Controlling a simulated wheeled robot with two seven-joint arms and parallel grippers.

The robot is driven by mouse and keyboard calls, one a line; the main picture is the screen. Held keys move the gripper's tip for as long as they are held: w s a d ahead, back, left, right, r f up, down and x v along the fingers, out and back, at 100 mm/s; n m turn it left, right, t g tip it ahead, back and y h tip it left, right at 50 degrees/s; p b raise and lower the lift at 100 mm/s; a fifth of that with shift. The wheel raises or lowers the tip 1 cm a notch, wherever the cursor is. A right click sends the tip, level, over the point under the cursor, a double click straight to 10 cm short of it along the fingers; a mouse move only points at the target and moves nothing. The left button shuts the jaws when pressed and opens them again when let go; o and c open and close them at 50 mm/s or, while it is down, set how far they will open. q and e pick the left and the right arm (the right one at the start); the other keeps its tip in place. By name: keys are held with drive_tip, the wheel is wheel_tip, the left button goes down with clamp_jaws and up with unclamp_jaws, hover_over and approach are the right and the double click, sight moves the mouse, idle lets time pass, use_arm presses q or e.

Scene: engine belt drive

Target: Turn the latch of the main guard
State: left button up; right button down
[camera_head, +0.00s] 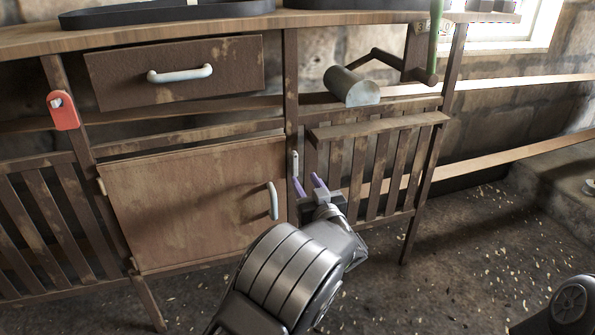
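A small pale latch (294,163) stands upright on the wooden post between the cabinet door and the right slatted panel. The right slatted panel (378,165) looks like a guard; I cannot tell for sure whether it or the door is the main guard. My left gripper (309,184) has two purple fingertips spread apart with nothing visible between them. It is just below and right of the latch, in front of the panel's left edge. Whether it touches anything is unclear. My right gripper is out of view.
The plain cabinet door (195,205) has a white vertical handle (272,200). Above it is a drawer (175,74). A red tag (63,110) hangs at left. The floor at right is mostly clear.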

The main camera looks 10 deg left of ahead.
sight(296, 166)
use_arm(q)
drive_tip(key=b+x, duration=0.1)
drive_tip(key=x, duration=0.5)
drive_tip(key=shift+a+f+b, duration=0.1)
drive_tip(key=shift+b, duration=0.2)
drive_tip(key=shift+w+a, duration=0.2)
drive_tip(key=shift+w, duration=0.2)
drive_tip(key=shift+c, duration=0.3)
clamp_jaws()
